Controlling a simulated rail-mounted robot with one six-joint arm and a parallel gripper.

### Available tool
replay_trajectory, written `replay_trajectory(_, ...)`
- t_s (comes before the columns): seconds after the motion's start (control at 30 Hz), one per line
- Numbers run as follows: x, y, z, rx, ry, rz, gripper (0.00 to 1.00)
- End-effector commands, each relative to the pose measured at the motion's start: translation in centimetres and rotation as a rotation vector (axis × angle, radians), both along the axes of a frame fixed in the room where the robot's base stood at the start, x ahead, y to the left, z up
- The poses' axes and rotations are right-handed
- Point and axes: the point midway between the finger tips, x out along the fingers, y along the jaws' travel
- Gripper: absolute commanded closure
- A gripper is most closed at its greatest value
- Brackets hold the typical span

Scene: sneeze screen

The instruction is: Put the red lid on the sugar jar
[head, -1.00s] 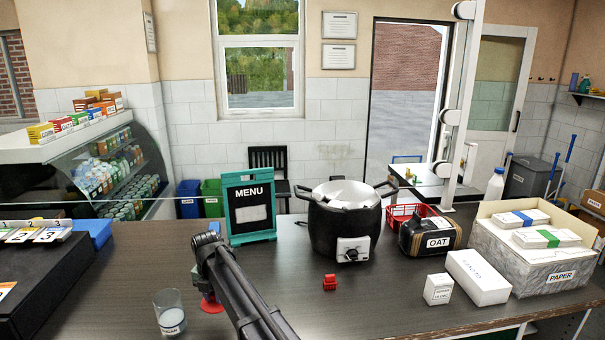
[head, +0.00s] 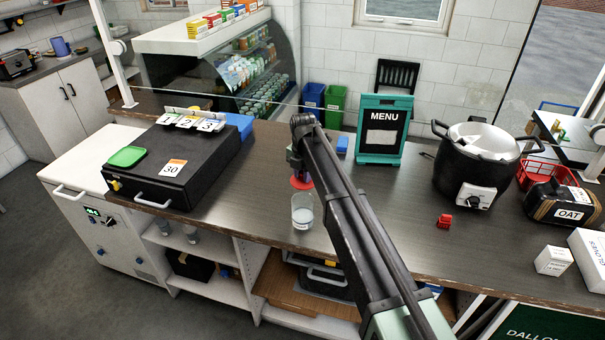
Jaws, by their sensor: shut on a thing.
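The sugar jar (head: 302,214) is a clear glass with pale contents, standing upright and uncovered near the front edge of the counter. The red lid (head: 301,183) is a round disc held flat under my gripper (head: 298,170). My gripper is shut on the lid's top; its fingers are small and partly hidden by my dark arm. In the head view the lid shows just above the jar's rim, apart from it. I cannot tell whether it is straight over the jar or somewhat behind it.
A black cash drawer (head: 150,187) lies left of the jar. A menu board (head: 383,155), a black pot (head: 455,178) and a small red object (head: 444,221) are to the right. The counter (head: 245,190) between drawer and jar is bare.

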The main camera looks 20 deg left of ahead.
Motion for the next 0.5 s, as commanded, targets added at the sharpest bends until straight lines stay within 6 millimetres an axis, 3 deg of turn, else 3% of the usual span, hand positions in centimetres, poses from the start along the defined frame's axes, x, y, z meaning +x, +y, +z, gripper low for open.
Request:
replay_trajectory(0.17, 0.0, 0.0, -1.0, 0.000, 0.000, 0.001, 0.95)
replay_trajectory(0.5, 0.0, 0.0, -5.0, 0.000, 0.000, 0.001, 0.95)
